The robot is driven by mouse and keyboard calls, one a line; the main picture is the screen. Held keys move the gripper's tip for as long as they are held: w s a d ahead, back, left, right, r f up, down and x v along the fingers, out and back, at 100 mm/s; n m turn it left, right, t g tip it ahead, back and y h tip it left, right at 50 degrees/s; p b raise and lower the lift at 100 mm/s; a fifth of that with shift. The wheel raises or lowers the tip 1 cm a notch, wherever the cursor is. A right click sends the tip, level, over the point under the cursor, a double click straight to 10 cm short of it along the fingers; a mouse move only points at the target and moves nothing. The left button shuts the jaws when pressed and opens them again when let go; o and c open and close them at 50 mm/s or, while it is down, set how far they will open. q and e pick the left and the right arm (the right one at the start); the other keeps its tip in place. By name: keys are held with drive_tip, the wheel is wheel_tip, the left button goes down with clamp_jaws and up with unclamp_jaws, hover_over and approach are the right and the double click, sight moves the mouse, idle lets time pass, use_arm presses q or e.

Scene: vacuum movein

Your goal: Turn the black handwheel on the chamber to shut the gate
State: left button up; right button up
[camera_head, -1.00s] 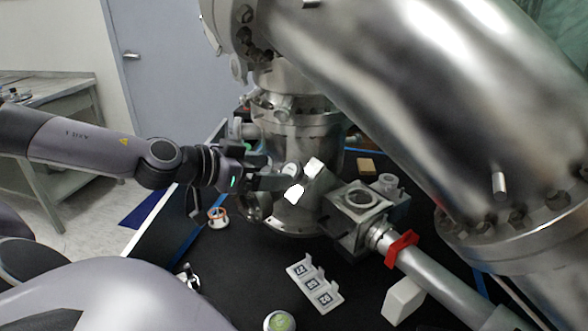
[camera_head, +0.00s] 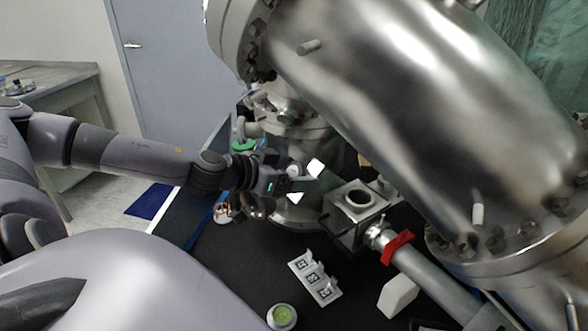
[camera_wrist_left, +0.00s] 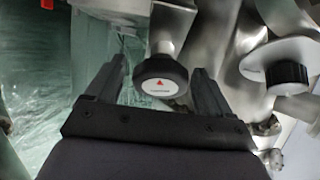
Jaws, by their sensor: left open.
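The black handwheel (camera_wrist_left: 161,80), a round knob with a pale face and a red triangle, sits between the fingers of my left gripper (camera_wrist_left: 158,70) in the left wrist view. The fingers stand open on either side of it, and I see no clear contact. In the head view my left gripper (camera_head: 304,182) reaches from the left to the lower front of the steel chamber (camera_head: 298,130). The handwheel is hard to make out there. The gate is not distinguishable. My right gripper is out of view.
A large steel cylinder (camera_head: 390,90) overhangs the right side. A square steel block (camera_head: 350,205) and a pipe with a red clamp (camera_head: 397,246) lie right of the gripper. A white labelled holder (camera_head: 314,275) and a green-topped round item (camera_head: 282,317) sit on the black table (camera_head: 235,270).

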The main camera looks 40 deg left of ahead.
use_arm(q)
drive_tip(key=c, duration=1)
